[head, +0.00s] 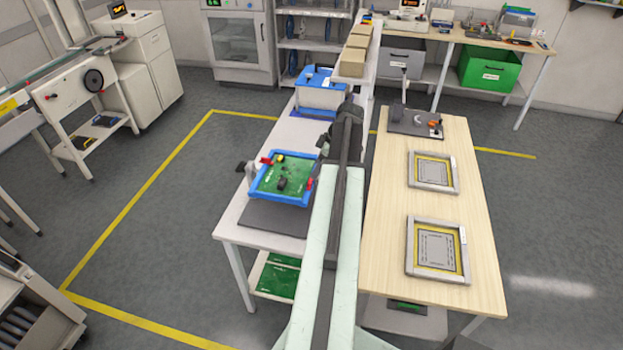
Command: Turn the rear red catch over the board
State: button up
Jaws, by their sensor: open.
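A green board (270,184) lies in a blue frame (262,199) on a dark mat on the white table. One red catch (266,161) is at the frame's rear left corner, beside a grey upright part. It seems to sit at the rim; I cannot tell whether it reaches over the board. A second red catch (309,184) is at the right side, close to my arm. My gripper (324,146) is a dark shape at the arm's far end, right of and behind the frame. It is open, apart from the rear catch; its fingertips are hard to make out.
A blue and white box (321,90) stands behind on the white table (236,226). To the right, a wooden table (390,255) holds two framed panels (434,172) and a grey fixture (415,124).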

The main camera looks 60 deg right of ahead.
aim_at(310, 180)
jog(key=b+x, duration=0.5)
jog(key=x, duration=0.2)
jog(key=shift+s, duration=0.1)
jog(key=shift+r, duration=0.1)
jog(key=shift+c, duration=0.4)
